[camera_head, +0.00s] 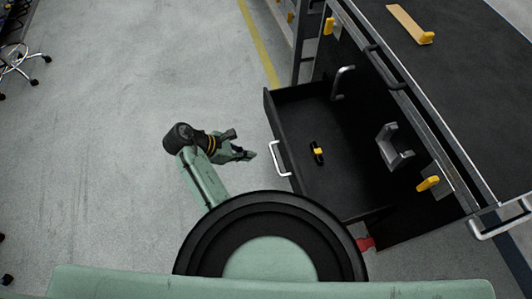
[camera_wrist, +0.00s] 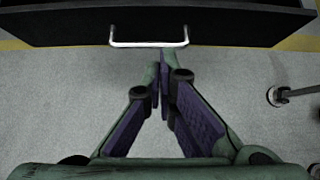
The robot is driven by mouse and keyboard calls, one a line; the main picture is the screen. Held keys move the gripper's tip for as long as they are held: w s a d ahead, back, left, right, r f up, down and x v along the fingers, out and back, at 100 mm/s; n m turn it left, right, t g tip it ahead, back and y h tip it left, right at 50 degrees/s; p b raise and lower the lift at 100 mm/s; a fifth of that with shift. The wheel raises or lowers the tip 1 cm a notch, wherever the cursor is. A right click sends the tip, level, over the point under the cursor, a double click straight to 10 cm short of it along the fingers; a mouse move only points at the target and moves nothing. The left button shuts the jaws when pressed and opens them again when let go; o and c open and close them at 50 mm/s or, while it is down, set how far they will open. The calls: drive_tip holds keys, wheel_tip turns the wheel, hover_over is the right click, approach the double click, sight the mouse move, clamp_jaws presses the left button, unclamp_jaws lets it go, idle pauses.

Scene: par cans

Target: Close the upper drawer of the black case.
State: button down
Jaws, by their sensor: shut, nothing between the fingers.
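The black case (camera_head: 362,128) stands at the right in the head view. One of its drawers (camera_head: 335,185) is pulled far out to the left, and its silver handle (camera_head: 275,158) faces my gripper. The drawer's dark front (camera_wrist: 60,28) and handle (camera_wrist: 149,45) cross the top of the wrist view. A small black and yellow item (camera_head: 317,152) lies in the drawer. My gripper (camera_head: 250,154) is shut and empty, just left of the handle and apart from it in the head view. In the wrist view its fingertips (camera_wrist: 164,64) meet just below the handle.
A dark-topped bench (camera_head: 462,65) with silver rails rises at the right, bearing a tan strip with a yellow end (camera_head: 408,22). A wheeled stool (camera_head: 18,62) stands at the far upper left. The grey floor (camera_head: 110,120) left of my arm is clear.

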approach(287, 158)
wheel_tip(287, 158, down, 4)
drive_tip(key=d, duration=0.2)
drive_tip(key=shift+w+d+r, duration=0.25)
drive_tip(key=shift+w+r, duration=0.1)
drive_tip(key=shift+w+d, duration=0.1)
drive_tip(key=shift+d, duration=0.25)
drive_tip(key=shift+w, duration=0.1)
